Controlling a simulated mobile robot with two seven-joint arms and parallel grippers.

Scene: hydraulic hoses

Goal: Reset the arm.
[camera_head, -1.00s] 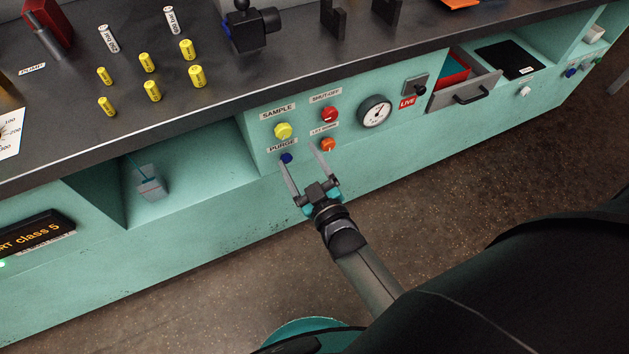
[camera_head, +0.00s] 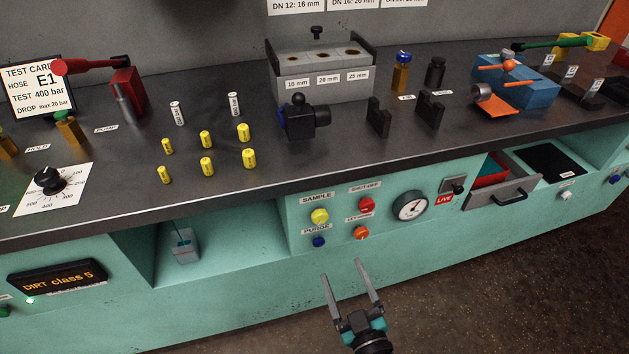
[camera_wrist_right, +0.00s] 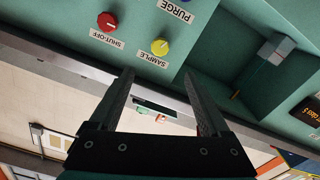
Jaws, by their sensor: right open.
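My right gripper (camera_head: 352,291) is open and empty in front of the teal bench front, below the knob panel. Its two fingers point up toward the panel and touch nothing that I can see. In the right wrist view the open fingers (camera_wrist_right: 163,98) show with nothing between them but background. The panel carries a yellow SAMPLE knob (camera_head: 320,216), a blue PURGE knob (camera_head: 319,241), a red SHUT-OFF knob (camera_head: 366,205) and an orange knob (camera_head: 361,233). The yellow knob (camera_wrist_right: 159,47) and red knob (camera_wrist_right: 107,21) also show in the right wrist view. My left gripper is out of view.
A gauge (camera_head: 410,207) sits right of the knobs. An open drawer (camera_head: 503,193) juts out farther right. An open recess (camera_head: 225,236) lies left of the panel. Several yellow cylinders (camera_head: 207,166) stand on the dark benchtop (camera_head: 275,158). The floor before the bench looks clear.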

